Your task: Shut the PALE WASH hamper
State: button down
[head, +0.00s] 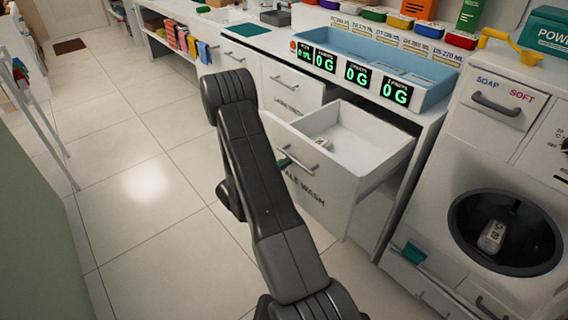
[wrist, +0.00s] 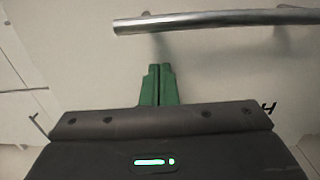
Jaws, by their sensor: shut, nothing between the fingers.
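The PALE WASH hamper (head: 318,212) is a white pull-out unit, standing open, with its front out from the cabinet and its inside showing from above. A small pale item lies inside it. Its grey bar handle (head: 300,163) crosses the front; the handle also shows in the wrist view (wrist: 215,20). My gripper (wrist: 159,86) has green fingers, closed together and empty, in front of the white hamper front and just below the handle in the picture. In the head view my arm hides most of the gripper; a green tip shows by the handle. Whether the fingers touch the front, I cannot tell.
A blue tray (head: 340,48) and green-digit displays stand on the counter above. A washer with a round opening (head: 505,232) stands at right. The tiled floor (head: 140,185) at left is clear.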

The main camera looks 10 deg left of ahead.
dwell(0.3)
jog(key=b, duration=1)
send_over(340, 145)
jog(key=shift+w+f, duration=0.1)
jog(key=shift+w, duration=0.05)
jog(key=shift+w+d, duration=0.35)
jog(key=shift+w, duration=0.1)
jog(key=shift+w+r, duration=0.1)
jog(key=shift+r, duration=0.25)
jog(key=shift+d+r, duration=0.1)
